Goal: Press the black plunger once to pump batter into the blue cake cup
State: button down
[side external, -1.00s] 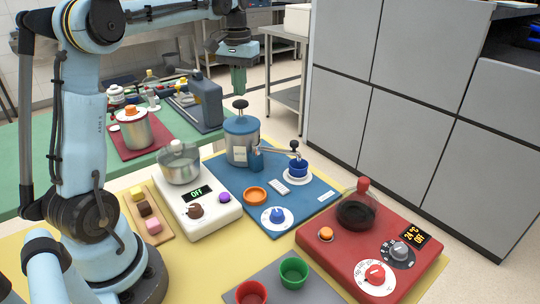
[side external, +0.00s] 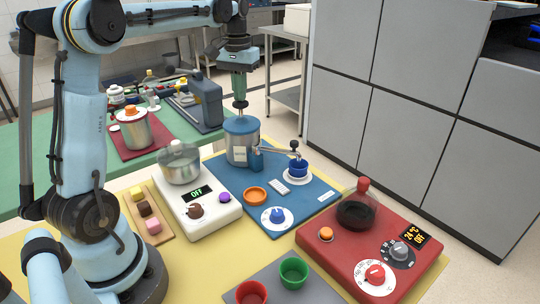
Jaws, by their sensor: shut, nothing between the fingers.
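The batter dispenser (side external: 241,143) is a steel pot with a blue lid on a blue mat. The fingertips appear to be at the knob, low over the lid. The spout reaches right from the pot and ends above the blue cake cup (side external: 298,168). The cup stands upright on a white round base at the mat's right side. I cannot see whether batter is in it.
A red heater (side external: 360,270) stands right, with green (side external: 293,270) and red cups in front.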

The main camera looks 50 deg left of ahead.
jog(key=shift+f, duration=1.3)
jog(key=shift+r, duration=2)
notch_tip(320, 180, up, 6)
